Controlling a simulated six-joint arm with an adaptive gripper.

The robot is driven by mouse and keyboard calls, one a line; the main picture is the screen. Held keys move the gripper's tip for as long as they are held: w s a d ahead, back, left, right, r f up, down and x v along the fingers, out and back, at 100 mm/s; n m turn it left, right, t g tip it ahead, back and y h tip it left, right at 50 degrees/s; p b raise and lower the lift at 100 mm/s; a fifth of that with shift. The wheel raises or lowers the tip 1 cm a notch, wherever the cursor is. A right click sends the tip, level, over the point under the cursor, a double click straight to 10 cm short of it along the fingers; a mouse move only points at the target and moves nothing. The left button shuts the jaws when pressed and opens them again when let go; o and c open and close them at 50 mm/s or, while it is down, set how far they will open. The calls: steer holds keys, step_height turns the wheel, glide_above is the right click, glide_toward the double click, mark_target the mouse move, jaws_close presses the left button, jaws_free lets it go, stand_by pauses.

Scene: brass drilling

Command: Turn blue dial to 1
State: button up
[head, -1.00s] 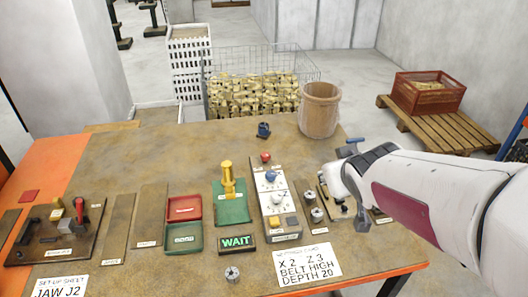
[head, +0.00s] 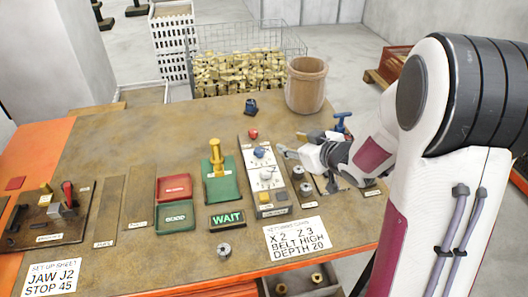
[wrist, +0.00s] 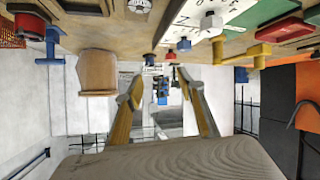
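The blue dial (head: 259,153) sits on the white face of a narrow control panel (head: 249,146), between a red knob (head: 253,134) and a white dial (head: 266,175). Its pointer and numbers are too small to read. My gripper (head: 280,151) is just right of the panel, apart from the blue dial. In the wrist view its two fingers (wrist: 163,97) are spread with nothing between them. That view looks upside down, with the panel's white face (wrist: 200,12) at the top and what looks like the blue dial (wrist: 184,45) below it.
Red (head: 174,186) and green (head: 176,217) trays lie further left. A wooden bucket (head: 306,84) stands behind. Metal posts (head: 299,173) stand right of the panel.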

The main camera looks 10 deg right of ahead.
mark_target(262, 152)
steer(key=shift+a+f+n+y, duration=0.15)
steer(key=shift+a+f+y, duration=0.45)
steer(key=shift+f, duration=0.2)
steer(key=shift+a+f+n+y, duration=0.1)
steer(key=shift+a+f+y, duration=0.35)
steer(key=shift+f+y, duration=0.25)
steer(key=shift+a+f+n+y, duration=0.15)
steer(key=shift+a+f+y, duration=0.4)
steer(key=shift+f, duration=0.3)
steer(key=shift+w+a, duration=0.1)
steer(key=shift+w, duration=0.05)
steer(key=shift+x, duration=3.75)
steer(key=c, duration=1.1)
